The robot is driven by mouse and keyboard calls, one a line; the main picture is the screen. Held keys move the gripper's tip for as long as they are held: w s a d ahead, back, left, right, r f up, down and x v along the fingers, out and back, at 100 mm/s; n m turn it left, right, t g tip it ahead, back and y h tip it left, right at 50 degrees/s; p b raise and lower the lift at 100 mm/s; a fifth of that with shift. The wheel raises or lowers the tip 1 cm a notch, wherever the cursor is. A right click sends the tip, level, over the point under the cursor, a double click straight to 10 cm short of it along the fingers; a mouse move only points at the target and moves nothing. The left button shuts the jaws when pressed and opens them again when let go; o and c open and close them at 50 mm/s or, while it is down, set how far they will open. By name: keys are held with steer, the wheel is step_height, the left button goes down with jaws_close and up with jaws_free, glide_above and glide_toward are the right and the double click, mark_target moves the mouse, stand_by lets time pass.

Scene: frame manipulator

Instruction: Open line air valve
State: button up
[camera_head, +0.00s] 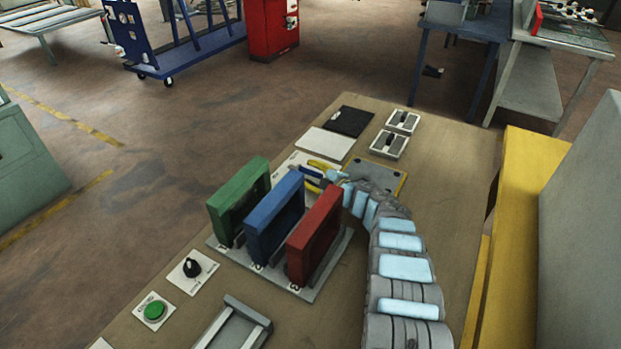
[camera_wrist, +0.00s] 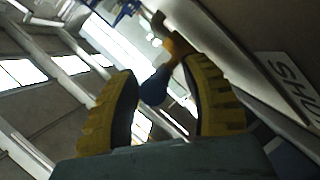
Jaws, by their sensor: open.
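In the wrist view, a small orange-brown part with a dark blue rounded end (camera_wrist: 154,88) sits between the two yellow ribbed fingers of my gripper (camera_wrist: 160,68). It looks like a valve handle, but I cannot be sure. The fingers are apart, with gaps visible beside the blue end. A pale plate with dark letters starting "SHU" (camera_wrist: 290,83) lies to the right, cut off by the edge. In the head view, my gripper (camera_head: 311,173) is low over a white panel (camera_head: 288,187) behind the coloured frames. The valve is not clear there.
Green (camera_head: 238,200), blue (camera_head: 274,217) and red (camera_head: 314,236) frames stand upright in a grey rack just in front of my gripper. White (camera_head: 325,143) and black (camera_head: 349,121) plates lie behind it. A black knob (camera_head: 191,267) and green button (camera_head: 154,310) are nearer.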

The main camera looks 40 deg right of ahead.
steer(key=shift+w, duration=0.15)
jaws_close()
